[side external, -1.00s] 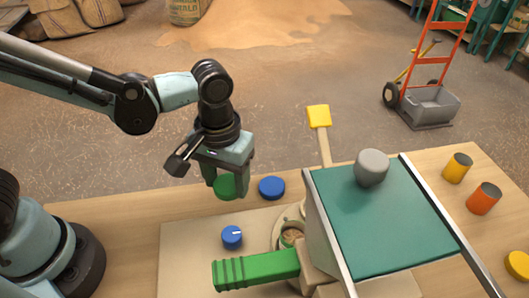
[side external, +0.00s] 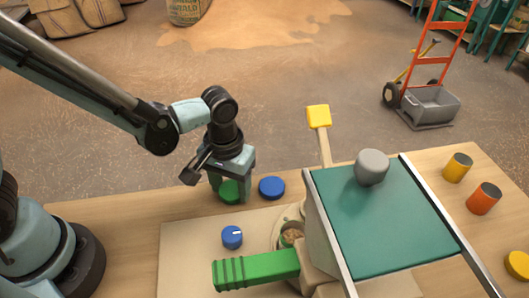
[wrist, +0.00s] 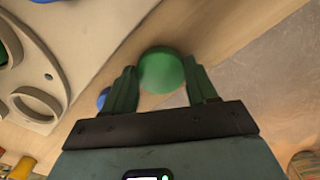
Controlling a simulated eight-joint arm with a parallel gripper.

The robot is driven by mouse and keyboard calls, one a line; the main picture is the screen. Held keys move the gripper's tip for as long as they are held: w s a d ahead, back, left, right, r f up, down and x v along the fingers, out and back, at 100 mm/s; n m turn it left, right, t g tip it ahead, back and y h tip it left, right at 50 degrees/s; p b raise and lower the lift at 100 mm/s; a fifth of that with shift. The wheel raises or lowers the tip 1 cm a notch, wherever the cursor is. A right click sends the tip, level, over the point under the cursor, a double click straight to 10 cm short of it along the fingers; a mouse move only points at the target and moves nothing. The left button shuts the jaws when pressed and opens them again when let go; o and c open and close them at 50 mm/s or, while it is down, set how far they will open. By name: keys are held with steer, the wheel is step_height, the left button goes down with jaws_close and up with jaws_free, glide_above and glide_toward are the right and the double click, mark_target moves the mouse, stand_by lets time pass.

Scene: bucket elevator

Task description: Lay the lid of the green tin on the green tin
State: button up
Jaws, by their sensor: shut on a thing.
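The green lid (side external: 229,192) is a round green disc between the fingers of my gripper (side external: 231,188), which is shut on it. The wrist view also shows the green lid (wrist: 162,70) between both fingertips of my gripper (wrist: 162,82). I hold it over the back of the wooden table, left of the blue lid; any gap below it is hard to judge.
A blue lid (side external: 271,188) lies just right of my gripper. A blue knob (side external: 232,237) and a green ribbed bar (side external: 256,269) are in front. The sloped teal panel (side external: 385,213) carries a grey lump (side external: 371,167). Yellow (side external: 457,168) and orange (side external: 483,198) tins stand right.

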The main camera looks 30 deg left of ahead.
mark_target(231, 190)
steer(key=shift+f, duration=0.1)
steer(key=o, duration=1)
step_height(231, 190, up, 12)
steer(key=s+a+r+m+t, duration=0.1)
steer(key=a+t, duration=0.6)
steer(key=a, duration=0.7)
steer(key=shift+s+a+r+m, duration=0.15)
steer(key=shift+s+r+m, duration=0.15)
steer(key=shift+s+m, duration=0.4)
